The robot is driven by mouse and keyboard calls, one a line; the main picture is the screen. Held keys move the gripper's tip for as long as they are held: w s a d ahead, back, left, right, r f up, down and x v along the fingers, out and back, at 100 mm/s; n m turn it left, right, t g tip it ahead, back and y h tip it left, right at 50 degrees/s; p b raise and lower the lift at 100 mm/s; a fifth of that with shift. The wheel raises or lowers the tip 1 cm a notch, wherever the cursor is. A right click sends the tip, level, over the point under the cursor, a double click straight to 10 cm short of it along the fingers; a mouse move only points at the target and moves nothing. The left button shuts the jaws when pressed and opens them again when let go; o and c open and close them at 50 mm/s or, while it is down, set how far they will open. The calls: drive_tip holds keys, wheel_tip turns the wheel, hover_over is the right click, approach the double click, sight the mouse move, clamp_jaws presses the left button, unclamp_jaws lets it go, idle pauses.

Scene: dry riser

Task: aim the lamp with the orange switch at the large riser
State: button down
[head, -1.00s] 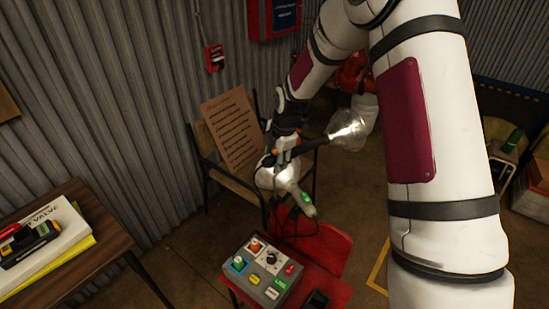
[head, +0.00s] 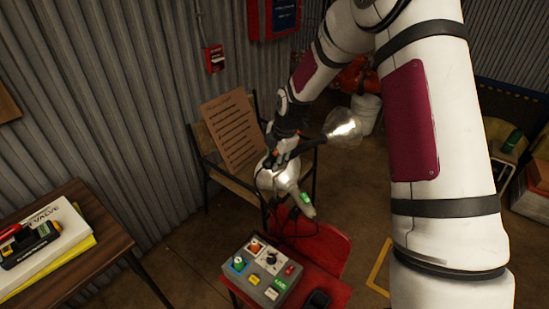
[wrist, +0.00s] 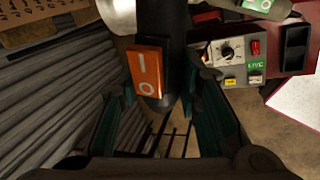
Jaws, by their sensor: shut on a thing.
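My gripper (head: 283,150) is shut on the black handle of the lamp with the orange switch. In the wrist view the orange switch (wrist: 148,72) faces up between the green-padded fingers (wrist: 165,110). In the head view this lamp's lit, clear head (head: 342,128) points right, away from the corrugated wall. A second lamp with a green switch (head: 306,199) is just below my gripper; its bright white head (head: 275,175) is partly behind the gripper. The large riser cannot be picked out with certainty; red-orange fittings (head: 357,76) at the back are partly hidden by my arm.
A grey control box (head: 257,284) with knobs and labels sits on a red seat (head: 325,245) below the lamps. A chair with a cardboard sheet (head: 231,130) stands by the corrugated wall. A wooden table (head: 95,225) is at left. A white bucket (head: 368,112) is behind the lamp head.

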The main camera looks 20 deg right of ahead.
drive_tip(key=shift+s+d+f+n+g+y+p, duration=0.1)
drive_tip(key=shift+s+d+n+g+y+p, duration=0.3)
drive_tip(key=shift+n, duration=0.65)
drive_tip(key=shift+s+d+r+n+y+p, duration=0.15)
drive_tip(key=shift+s+n+p, duration=0.2)
drive_tip(key=shift+n+p, duration=0.5)
drive_tip(key=shift+s+d+f+n+g+y+p, duration=0.15)
drive_tip(key=shift+s+d+n+g+y+p, duration=0.15)
drive_tip(key=shift+n, duration=0.9)
drive_tip(key=shift+d, duration=0.1)
drive_tip(key=c, duration=1.2)
unclamp_jaws()
drive_tip(key=v, duration=1.2)
drive_tip(key=shift+s, duration=0.15)
